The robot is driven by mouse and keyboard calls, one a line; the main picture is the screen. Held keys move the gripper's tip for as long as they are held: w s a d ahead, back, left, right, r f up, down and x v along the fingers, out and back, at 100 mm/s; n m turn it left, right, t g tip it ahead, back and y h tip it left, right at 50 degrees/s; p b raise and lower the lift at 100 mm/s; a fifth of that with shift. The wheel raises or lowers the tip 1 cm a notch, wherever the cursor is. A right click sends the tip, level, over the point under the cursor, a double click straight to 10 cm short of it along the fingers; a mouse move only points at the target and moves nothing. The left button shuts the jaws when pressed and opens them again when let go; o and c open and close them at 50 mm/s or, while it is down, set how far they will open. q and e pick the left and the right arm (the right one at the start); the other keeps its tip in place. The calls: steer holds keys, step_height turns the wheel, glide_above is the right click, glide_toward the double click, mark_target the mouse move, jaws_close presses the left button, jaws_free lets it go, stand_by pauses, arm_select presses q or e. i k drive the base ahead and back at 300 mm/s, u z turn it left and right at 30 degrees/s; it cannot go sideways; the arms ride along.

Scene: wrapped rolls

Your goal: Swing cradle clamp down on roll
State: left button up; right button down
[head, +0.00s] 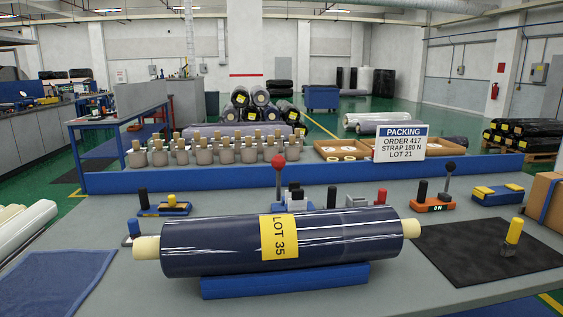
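A dark blue wrapped roll (345,235) with pale core ends lies level across a blue cradle (285,282) on the grey workbench. A yellow label (279,237) on it reads LOT 35. Behind the roll's middle stands an upright lever with a red ball (279,160), beside a grey and black block (297,200). This looks like the cradle clamp, raised and not over the roll. Its base is hidden behind the roll. Neither of my grippers is in view.
A black mat (465,252) with a yellow-handled tool (511,236) lies at right. An orange device (433,204) with a black-knobbed lever stands behind it. A blue cloth (62,277) lies at left. A blue-fronted shelf (220,179) with several capped cores and a packing sign (401,142) runs behind.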

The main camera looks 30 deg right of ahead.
mark_target(278, 162)
steer(key=k, duration=0.6)
steer(key=z, duration=0.8)
steer(key=i, duration=0.55)
